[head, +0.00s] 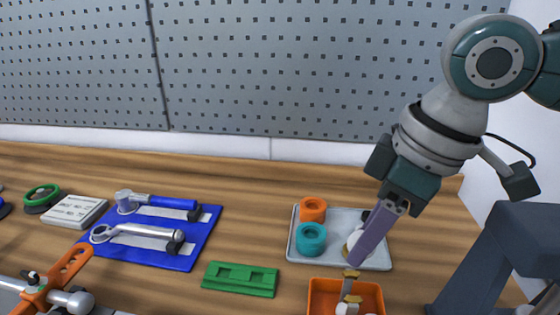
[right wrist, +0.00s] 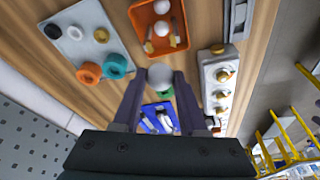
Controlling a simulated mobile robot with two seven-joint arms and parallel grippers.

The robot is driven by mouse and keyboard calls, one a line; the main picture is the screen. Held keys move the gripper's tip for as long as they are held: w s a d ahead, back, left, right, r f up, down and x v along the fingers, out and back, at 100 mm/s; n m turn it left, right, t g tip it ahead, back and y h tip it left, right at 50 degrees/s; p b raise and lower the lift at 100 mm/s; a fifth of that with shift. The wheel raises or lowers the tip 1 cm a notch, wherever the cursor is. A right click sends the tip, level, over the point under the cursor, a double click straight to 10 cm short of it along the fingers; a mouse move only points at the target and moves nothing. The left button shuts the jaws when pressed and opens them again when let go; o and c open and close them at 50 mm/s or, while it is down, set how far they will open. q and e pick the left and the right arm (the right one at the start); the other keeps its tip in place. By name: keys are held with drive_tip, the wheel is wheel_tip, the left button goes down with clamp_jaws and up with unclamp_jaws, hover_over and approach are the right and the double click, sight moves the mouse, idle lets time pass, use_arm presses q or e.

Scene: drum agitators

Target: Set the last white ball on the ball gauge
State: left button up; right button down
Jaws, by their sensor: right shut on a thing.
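My right gripper (head: 357,255) is shut on a white ball (right wrist: 160,75), which sits between the fingertips in the right wrist view. My left gripper is not in view.
The orange bin (head: 312,295) holds white balls (right wrist: 161,28) and brass pieces. The grey tray (head: 296,251) carries an orange ring (head: 312,209), a teal ring (head: 311,239) and other parts. A green block (head: 240,279) and a blue mat (head: 205,237) with tools lie left.

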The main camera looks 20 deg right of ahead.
wheel_tip(320, 180, down, 5)
drive_tip(key=b, duration=0.6)
drive_tip(key=shift+f, duration=0.75)
drive_tip(key=shift+d+f, duration=0.1)
drive_tip(key=shift+f, duration=0.1)
drive_tip(key=shift+f, duration=0.15)
idle(0.4)
drive_tip(key=shift+c, duration=1.8)
unclamp_jaws()
